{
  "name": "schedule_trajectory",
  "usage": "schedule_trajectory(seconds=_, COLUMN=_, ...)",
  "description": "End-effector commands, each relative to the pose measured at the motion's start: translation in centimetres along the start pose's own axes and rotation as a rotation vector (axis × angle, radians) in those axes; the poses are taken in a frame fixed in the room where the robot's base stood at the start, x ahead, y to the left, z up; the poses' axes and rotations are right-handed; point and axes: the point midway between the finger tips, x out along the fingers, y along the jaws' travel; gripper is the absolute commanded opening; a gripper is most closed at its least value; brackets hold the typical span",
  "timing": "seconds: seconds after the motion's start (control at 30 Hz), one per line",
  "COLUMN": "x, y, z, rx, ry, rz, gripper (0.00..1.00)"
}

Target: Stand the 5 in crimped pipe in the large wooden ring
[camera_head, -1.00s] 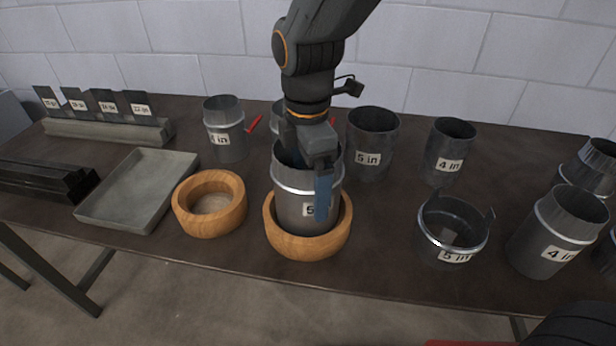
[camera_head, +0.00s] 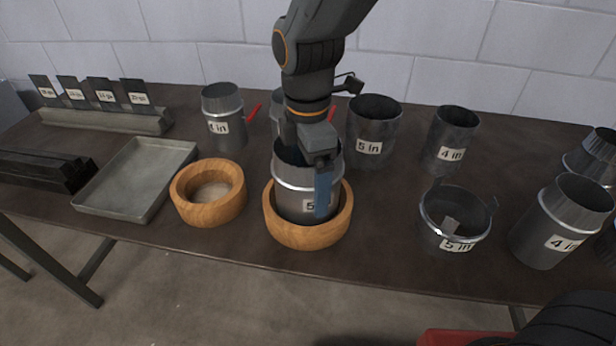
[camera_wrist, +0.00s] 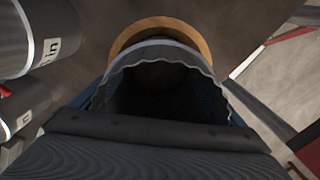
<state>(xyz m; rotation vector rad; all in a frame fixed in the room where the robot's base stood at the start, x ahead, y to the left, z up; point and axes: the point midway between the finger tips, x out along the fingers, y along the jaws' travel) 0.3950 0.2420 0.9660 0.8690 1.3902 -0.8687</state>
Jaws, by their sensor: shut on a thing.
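The crimped pipe (camera_head: 293,190) is a grey metal cylinder with a raised band and a label that starts with 5, partly covered by my finger. It stands about upright inside the large wooden ring (camera_head: 308,235), in the middle of the table front. My gripper (camera_head: 322,185) is shut on the pipe's wall from above, one blue finger on the outside. In the wrist view, the pipe's wavy crimped rim (camera_wrist: 165,48) shows, with part of the wooden ring (camera_wrist: 160,28) beyond it. Whether the pipe's bottom touches the table is hidden.
A smaller wooden ring (camera_head: 208,195) and a grey tray (camera_head: 138,180) lie to the left. A 5 in pipe (camera_head: 372,130) and a 4 in pipe (camera_head: 452,135) stand behind right. A low 5 in collar (camera_head: 455,220) and another 4 in pipe (camera_head: 562,220) stand at right.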

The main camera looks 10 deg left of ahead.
Motion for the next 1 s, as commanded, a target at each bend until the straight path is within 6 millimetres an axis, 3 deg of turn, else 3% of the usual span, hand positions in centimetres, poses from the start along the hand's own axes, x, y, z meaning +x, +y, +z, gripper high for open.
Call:
schedule_trajectory(seconds=0.87, x=1.1, y=0.0, z=0.0, rx=0.0, ry=0.0, rz=0.0, gripper=0.65)
schedule_trajectory(seconds=0.9, x=1.1, y=0.0, z=0.0, rx=0.0, ry=0.0, rz=0.0, gripper=0.98)
schedule_trajectory(seconds=1.0, x=1.1, y=0.0, z=0.0, rx=0.0, ry=0.0, rz=0.0, gripper=1.0)
